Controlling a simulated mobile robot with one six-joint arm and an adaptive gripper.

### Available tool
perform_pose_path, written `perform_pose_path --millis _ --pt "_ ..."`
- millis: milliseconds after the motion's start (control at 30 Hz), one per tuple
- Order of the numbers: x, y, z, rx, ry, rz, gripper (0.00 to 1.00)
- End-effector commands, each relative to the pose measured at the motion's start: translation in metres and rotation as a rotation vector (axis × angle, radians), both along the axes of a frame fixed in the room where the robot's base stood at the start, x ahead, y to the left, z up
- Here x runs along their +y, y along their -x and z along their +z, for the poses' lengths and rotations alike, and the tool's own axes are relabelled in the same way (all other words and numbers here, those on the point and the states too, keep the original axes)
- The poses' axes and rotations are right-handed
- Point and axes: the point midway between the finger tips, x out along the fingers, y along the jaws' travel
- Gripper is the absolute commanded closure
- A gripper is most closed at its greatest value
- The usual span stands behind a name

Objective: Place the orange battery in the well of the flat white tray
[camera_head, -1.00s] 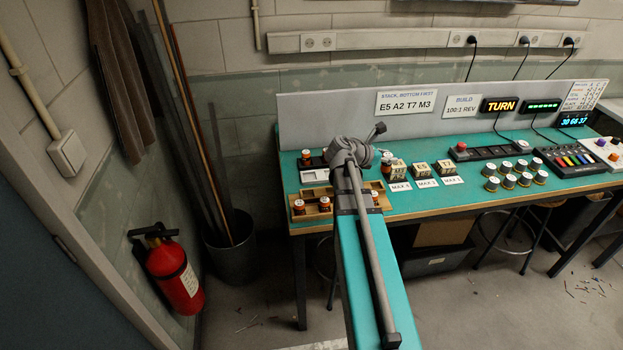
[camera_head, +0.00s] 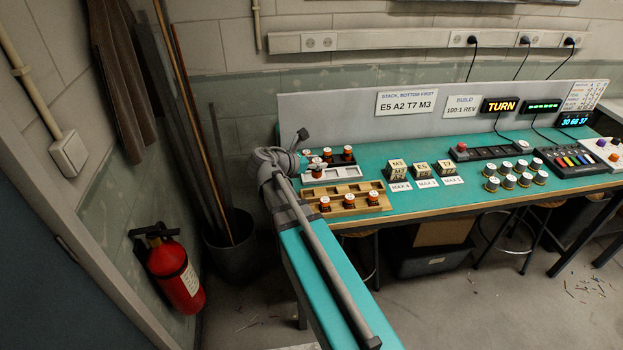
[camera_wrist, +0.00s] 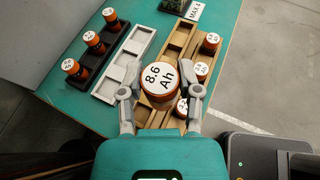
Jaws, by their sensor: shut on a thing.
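My gripper (camera_wrist: 160,92) is shut on an orange battery (camera_wrist: 160,79) with a white top marked 8.6 Ah, held upright between the two fingers. In the head view this battery (camera_head: 317,172) shows at the end of my arm, by the flat white tray (camera_head: 346,171). The white tray also shows in the wrist view (camera_wrist: 104,88), left of the held battery, with its visible wells empty. In that view the battery overlaps the wooden tray (camera_wrist: 178,52). Its height above the trays is hard to tell, and its underside is hidden.
A black rack (camera_wrist: 84,72) with three orange batteries stands left of the white tray. The wooden tray holds several more batteries along its right side. Stacked cubes (camera_head: 398,169) and MAX cards stand to the right in the head view.

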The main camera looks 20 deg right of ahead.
Motion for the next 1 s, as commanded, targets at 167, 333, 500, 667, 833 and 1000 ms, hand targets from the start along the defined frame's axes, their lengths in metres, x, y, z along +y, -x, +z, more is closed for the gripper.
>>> perform_pose_path --millis 167,333,500,667,833,1000 --pt "0.002 0.000 0.000 -0.001 0.001 0.001 1.00" --pt "0.001 0.000 0.000 -0.001 0.001 0.001 1.00" --pt "-0.001 -0.006 -0.003 0.000 0.001 0.000 1.00" --pt "-0.006 -0.023 -0.012 -0.001 0.001 0.000 1.00" --pt "-0.015 -0.051 -0.026 -0.001 0.001 -0.001 1.00" --pt "-0.023 -0.079 -0.039 -0.001 0.001 -0.001 1.00"
